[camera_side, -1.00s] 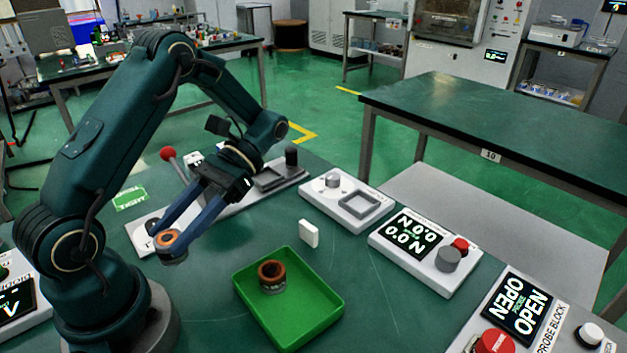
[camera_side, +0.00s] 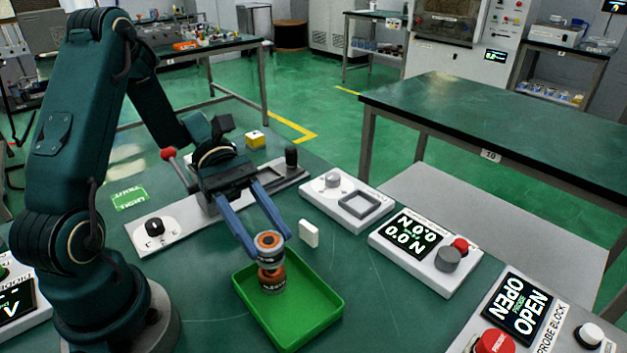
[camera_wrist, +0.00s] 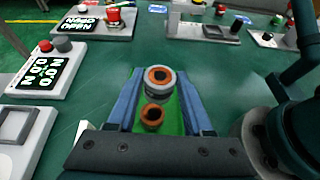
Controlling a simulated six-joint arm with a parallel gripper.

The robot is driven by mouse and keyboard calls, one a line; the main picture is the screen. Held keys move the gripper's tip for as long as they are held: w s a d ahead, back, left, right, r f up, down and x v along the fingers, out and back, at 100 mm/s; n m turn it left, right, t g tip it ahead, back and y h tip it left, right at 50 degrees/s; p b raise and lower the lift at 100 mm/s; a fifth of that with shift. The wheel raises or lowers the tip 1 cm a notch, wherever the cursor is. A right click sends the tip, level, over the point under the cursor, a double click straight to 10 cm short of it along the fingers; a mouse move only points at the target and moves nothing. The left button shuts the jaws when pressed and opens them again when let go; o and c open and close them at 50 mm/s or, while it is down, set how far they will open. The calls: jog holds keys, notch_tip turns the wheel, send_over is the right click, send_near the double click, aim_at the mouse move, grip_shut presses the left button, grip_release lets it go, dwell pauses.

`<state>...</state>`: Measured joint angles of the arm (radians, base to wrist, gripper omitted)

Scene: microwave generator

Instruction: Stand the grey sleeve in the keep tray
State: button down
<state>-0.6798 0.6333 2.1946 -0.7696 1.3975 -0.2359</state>
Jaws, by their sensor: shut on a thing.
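The grey sleeve (camera_side: 269,240), a short ring with an orange-brown inner part, is held roughly upright between the blue fingertips of my gripper (camera_side: 266,242). In the wrist view the sleeve (camera_wrist: 159,73) sits between the finger ends. The green tray (camera_side: 318,318) lies on the bench beneath it; part of it (camera_wrist: 175,118) shows between the fingers in the wrist view. A brown ring-shaped sleeve (camera_side: 272,282) stands in the tray, partly behind the held one in the side view. It shows as an orange-brown ring (camera_wrist: 152,118) in the wrist view.
A small white block (camera_side: 309,234) stands just behind the tray. A force-readout box (camera_side: 430,262) and a box with a square recess (camera_side: 365,212) stand to the right. A red-knobbed lever (camera_side: 169,154) is near my arm. The tray's front right is clear.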

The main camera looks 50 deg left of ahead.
aim_at(281, 258)
jog(key=x, duration=0.4)
jog(key=f+x, duration=0.1)
jog(key=x, duration=0.2)
jog(key=shift+w+a, duration=0.1)
jog(key=shift+w, duration=0.2)
jog(key=shift+f, duration=2.1)
jog(key=shift+c, duration=1.5)
grip_release()
